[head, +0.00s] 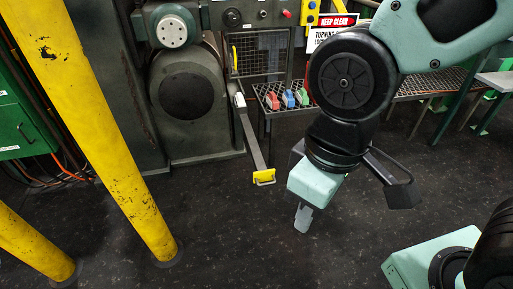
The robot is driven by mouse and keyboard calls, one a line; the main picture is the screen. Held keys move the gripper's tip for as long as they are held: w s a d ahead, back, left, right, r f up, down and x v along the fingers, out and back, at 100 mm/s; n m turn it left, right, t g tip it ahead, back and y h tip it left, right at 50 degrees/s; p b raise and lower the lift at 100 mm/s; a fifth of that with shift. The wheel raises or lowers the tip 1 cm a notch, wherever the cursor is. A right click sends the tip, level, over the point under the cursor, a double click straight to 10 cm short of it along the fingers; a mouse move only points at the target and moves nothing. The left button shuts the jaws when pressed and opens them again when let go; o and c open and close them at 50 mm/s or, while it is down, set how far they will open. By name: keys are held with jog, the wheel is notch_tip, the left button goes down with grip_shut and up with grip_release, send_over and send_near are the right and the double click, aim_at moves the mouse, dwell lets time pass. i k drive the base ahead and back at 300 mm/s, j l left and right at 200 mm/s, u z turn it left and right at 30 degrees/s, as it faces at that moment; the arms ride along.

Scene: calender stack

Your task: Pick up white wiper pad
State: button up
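A small white block (239,100) sits at the upper end of a grey bar, left of the mesh tray; it may be the white wiper pad, but it is too small to be sure. My gripper (303,220) hangs below my arm, pointing down over the dark floor. It is in front of the machine, to the right of and lower in the picture than the white block, and apart from it. Its grey fingertips appear as one narrow shape, so I cannot tell whether they are open. Nothing is visibly held.
A mesh tray (266,90) holds a red pad (272,101), a blue pad (288,98) and a green pad (302,97). The grey bar (252,140) slopes down to a yellow end (264,177). Yellow posts (100,110) stand left. Open floor (220,230) lies in front.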

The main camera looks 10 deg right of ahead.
aim_at(239, 102)
jog(key=i+l+u, duration=0.2)
jog(key=i, duration=0.2)
jog(key=i+l+u, duration=0.2)
jog(key=i+l, duration=0.2)
jog(key=i+l+u, duration=0.15)
jog(key=i+l, duration=0.2)
jog(key=i+l+u, duration=0.2)
jog(key=i+l, duration=0.15)
jog(key=i+l+u, duration=0.2)
jog(key=l, duration=0.35)
jog(key=i+l+u, duration=0.2)
jog(key=i+l, duration=0.15)
jog(key=l, duration=0.2)
